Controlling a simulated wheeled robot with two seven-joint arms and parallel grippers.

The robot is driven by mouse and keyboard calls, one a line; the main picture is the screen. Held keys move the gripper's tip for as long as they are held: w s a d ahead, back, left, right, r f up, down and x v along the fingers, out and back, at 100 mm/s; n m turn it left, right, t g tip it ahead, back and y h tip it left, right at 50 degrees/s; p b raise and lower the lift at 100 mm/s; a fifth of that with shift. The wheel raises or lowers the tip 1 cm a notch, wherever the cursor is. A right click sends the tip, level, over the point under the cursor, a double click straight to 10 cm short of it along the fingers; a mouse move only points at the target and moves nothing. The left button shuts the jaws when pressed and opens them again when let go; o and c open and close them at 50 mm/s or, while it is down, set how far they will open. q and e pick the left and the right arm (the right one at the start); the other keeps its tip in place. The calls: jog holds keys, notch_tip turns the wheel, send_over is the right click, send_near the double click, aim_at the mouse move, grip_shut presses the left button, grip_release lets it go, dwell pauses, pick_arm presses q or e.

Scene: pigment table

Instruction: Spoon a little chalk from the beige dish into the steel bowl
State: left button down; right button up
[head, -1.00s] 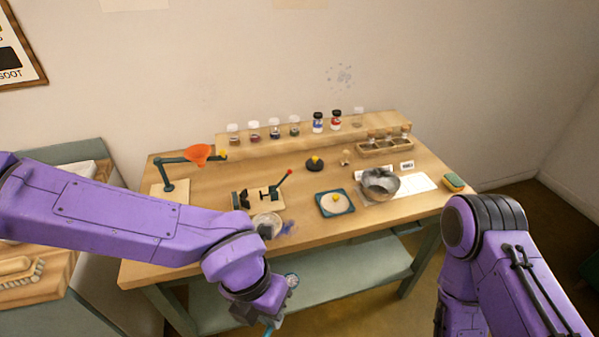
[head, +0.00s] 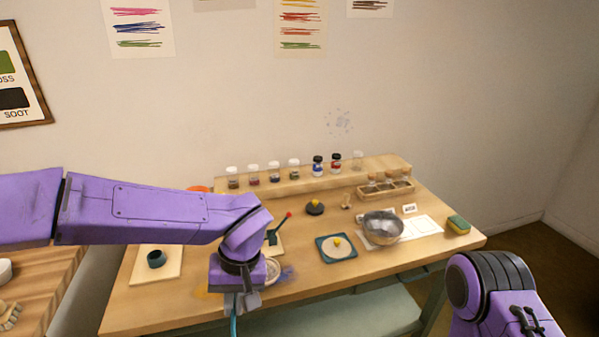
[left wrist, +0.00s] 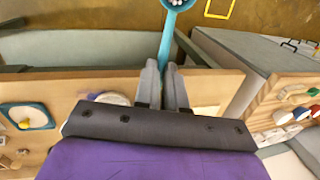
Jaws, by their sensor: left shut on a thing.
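My left gripper (head: 240,303) is shut on a teal spoon (head: 233,327) near the table's front edge. The spoon also shows in the left wrist view (left wrist: 167,45), its handle between the fingers and small white bits in its bowl at the top edge. A pale round dish (head: 273,270), perhaps the beige one, is partly hidden behind my left gripper; I cannot see its contents. The steel bowl (head: 383,226) stands right of it on the table, well apart from the gripper. My right gripper is out of view; only the arm shows at bottom right.
A teal square plate with a pale disc (head: 337,248) lies between dish and bowl. A lever tool (head: 276,238) is partly hidden behind my left arm. Jars (head: 318,166) line the back shelf, with a wooden rack (head: 386,190) at right. A sponge (head: 458,225) lies at the right edge.

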pick_arm(q)
jog(key=w+a+f+m+b, duration=0.2)
jog(key=w+a+f+b, duration=0.2)
jog(key=a+f, duration=0.3)
jog(key=x, duration=0.3)
jog(key=shift+f+b, duration=0.2)
jog(key=shift+b, duration=0.15)
jog(key=shift+w, duration=0.1)
